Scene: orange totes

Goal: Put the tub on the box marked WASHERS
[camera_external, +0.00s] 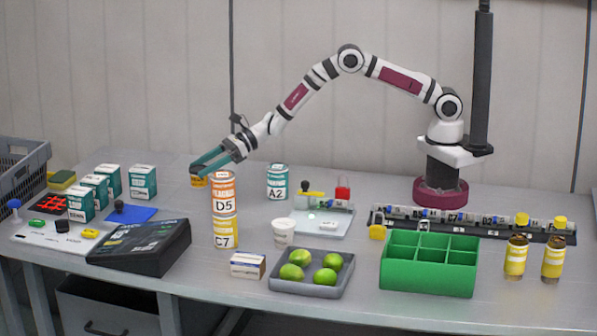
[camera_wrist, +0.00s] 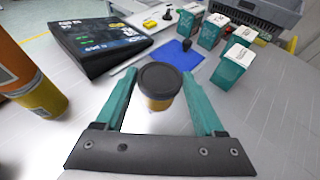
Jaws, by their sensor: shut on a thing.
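The tub is a small amber-yellow one with a dark lid (camera_wrist: 160,80). It sits between the two teal fingers of my gripper (camera_wrist: 163,95) in the wrist view, and the gripper is shut on it. In the external view my gripper (camera_external: 203,168) points down to the left, with the tub's yellow side (camera_external: 199,182) just below the fingers. I cannot tell whether the tub touches the table. Several teal-and-white boxes (camera_external: 143,182) stand upright at the left; they also show in the wrist view (camera_wrist: 232,66). I cannot read WASHERS on any of them.
An orange can D5 (camera_external: 224,190) stands on a yellow can C7 (camera_external: 226,233), close beside my gripper. A blue mat (camera_external: 130,214) with a dark-knobbed item lies by the boxes. A black case (camera_external: 140,246) lies in front. A grey crate (camera_external: 22,170) is far left.

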